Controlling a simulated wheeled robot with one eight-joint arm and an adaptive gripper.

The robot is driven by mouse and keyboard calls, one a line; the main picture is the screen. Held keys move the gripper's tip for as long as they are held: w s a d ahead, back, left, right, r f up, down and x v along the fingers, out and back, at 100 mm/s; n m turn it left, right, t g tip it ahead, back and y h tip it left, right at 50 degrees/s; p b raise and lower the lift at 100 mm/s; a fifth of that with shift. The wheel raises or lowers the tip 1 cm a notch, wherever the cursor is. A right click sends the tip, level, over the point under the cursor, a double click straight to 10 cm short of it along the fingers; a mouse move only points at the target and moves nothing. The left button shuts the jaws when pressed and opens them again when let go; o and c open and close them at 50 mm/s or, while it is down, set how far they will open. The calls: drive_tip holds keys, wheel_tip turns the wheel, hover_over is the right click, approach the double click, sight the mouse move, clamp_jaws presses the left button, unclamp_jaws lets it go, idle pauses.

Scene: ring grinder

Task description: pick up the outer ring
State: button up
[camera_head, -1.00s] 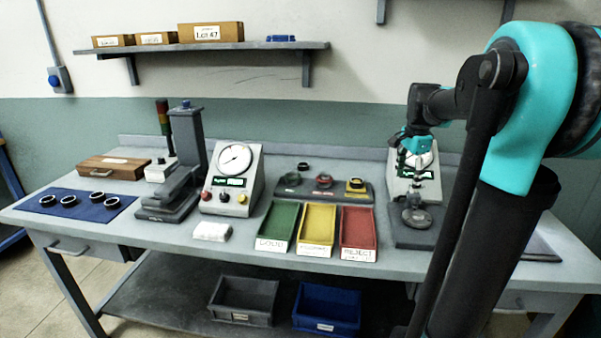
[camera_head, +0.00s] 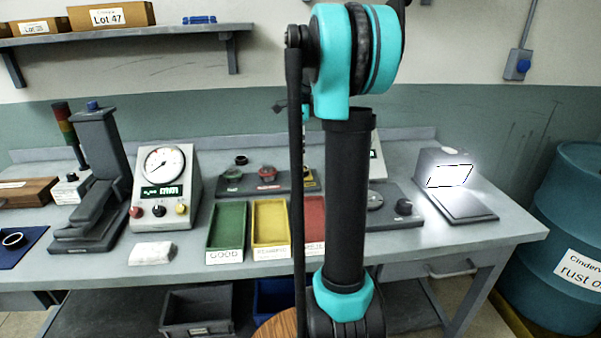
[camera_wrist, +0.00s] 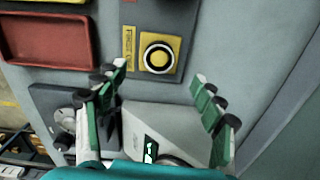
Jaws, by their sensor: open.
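A dark ring (camera_head: 14,240) lies on the blue mat (camera_head: 30,252) at the left edge of the head view. Another small dark ring (camera_head: 241,160) sits behind the green tray, on or by the grey rack (camera_head: 287,184). In the wrist view a dark ring (camera_wrist: 158,57) sits on a yellow square stand. My gripper (camera_wrist: 160,85) is open, its green-padded fingers spread above the bench with nothing between them. The stand is just beyond the fingertips. In the head view my arm hides most of my gripper. I cannot tell which ring is the outer ring.
Green (camera_head: 226,228), yellow (camera_head: 270,226) and red (camera_head: 314,222) trays sit mid-bench, the red one partly behind my arm. A dial gauge (camera_head: 163,180) and a dark press (camera_head: 98,170) stand left. A lit station (camera_head: 452,185) and a blue barrel (camera_head: 570,240) are right.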

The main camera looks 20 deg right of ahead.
sight(301, 169)
drive_tip(key=shift+s+d+f, duration=0.1)
drive_tip(key=shift+d+f, duration=0.05)
drive_tip(key=shift+f, duration=3.7)
drive_tip(key=shift+c, duration=0.6)
drive_tip(key=c, duration=1.2)
